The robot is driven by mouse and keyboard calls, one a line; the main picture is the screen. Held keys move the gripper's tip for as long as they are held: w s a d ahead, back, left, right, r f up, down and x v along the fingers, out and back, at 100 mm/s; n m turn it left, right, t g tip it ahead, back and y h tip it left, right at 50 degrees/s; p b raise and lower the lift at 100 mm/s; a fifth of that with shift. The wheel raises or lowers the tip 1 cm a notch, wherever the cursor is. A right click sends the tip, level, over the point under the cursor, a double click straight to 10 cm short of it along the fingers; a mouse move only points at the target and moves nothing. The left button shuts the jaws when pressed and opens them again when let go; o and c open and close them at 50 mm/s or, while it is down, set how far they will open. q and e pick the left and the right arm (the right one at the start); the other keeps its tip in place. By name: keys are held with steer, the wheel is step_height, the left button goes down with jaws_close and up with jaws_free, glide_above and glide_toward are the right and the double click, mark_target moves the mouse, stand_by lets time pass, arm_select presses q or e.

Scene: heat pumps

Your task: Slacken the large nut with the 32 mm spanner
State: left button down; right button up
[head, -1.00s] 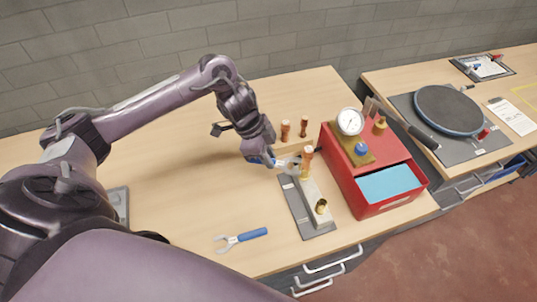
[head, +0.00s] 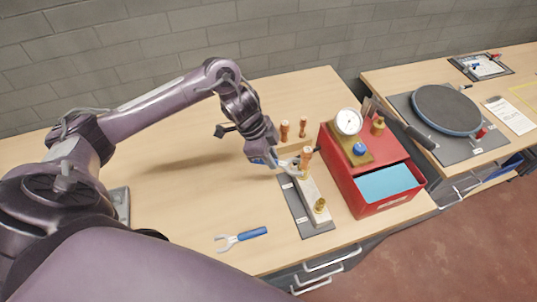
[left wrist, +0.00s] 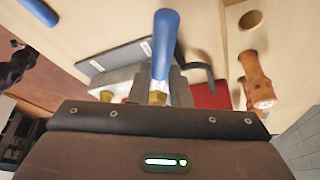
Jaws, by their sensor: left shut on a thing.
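My left gripper (head: 264,157) is shut on a blue-handled spanner (head: 288,163), whose open grey head points right. The spanner head is at the upper fitting of the bench fixture (head: 319,207), beside an upright copper pipe (head: 306,156). I cannot tell whether its jaws are seated around the large nut, which is hard to make out there. In the left wrist view the held spanner's blue handle (left wrist: 165,45) stands out, with brass (left wrist: 158,98) behind it. A second blue-handled spanner (head: 240,238) lies on the bench. No size marking is legible. My right gripper is out of view.
A red case (head: 366,165) with a gauge (head: 348,121) and a blue-lined tray stands right of the fixture. Two copper pieces (head: 285,131) stand behind it. A round plate (head: 447,109) is on the right bench. The bench's left middle is clear.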

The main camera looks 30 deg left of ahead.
arm_select(q)
steer(key=shift+w+d, duration=0.15)
steer(key=shift+d, duration=0.25)
steer(key=shift+w+d+r+p, duration=0.1)
steer(key=shift+w+d+p, duration=0.05)
steer(key=shift+d+p, duration=0.25)
steer(key=shift+d, duration=0.1)
stand_by(0.5)
